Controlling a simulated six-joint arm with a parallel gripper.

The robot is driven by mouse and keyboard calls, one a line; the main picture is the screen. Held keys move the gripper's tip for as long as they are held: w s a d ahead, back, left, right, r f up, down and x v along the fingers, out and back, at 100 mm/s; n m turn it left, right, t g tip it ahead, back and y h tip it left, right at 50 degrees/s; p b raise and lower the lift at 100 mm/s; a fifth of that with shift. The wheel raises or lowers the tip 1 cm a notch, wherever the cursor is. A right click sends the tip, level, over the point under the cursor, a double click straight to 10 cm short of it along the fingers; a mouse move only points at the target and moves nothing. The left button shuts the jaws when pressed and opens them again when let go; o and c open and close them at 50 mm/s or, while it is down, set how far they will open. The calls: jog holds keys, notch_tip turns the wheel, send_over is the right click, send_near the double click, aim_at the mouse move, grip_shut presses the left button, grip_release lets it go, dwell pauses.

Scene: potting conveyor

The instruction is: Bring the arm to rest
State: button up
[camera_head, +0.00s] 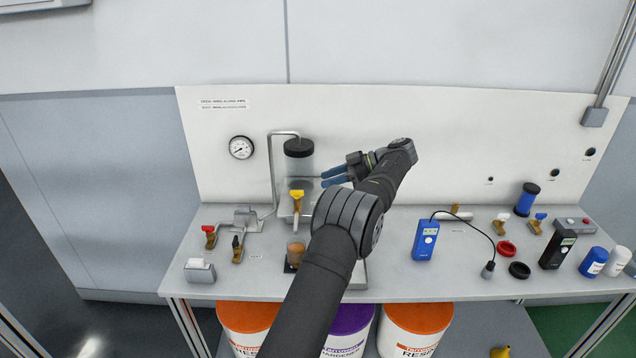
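My arm reaches up from the bottom middle over the workbench (400,280) and bends at a large dark joint. My gripper (324,178) is raised in front of the white back panel, pointing left. Its two blue fingers show a narrow gap between them, with nothing visible in it. The fingertips are just right of the clear cylinder with a black cap (299,148) in this view; I cannot tell how far apart they are in depth.
Left of the arm are a gauge (241,147), a yellow-handled valve (297,194), a red-handled valve (209,232) and a brown cup (296,252). Right are a blue meter (425,240), a red ring (507,248), a black meter (557,249) and bottles. Buckets stand below.

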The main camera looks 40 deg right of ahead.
aim_at(294, 190)
jog(key=shift+s+d+r, duration=0.1)
jog(key=shift+s+d, duration=0.1)
jog(key=shift+w, duration=0.1)
jog(key=x, duration=1.2)
dwell(0.3)
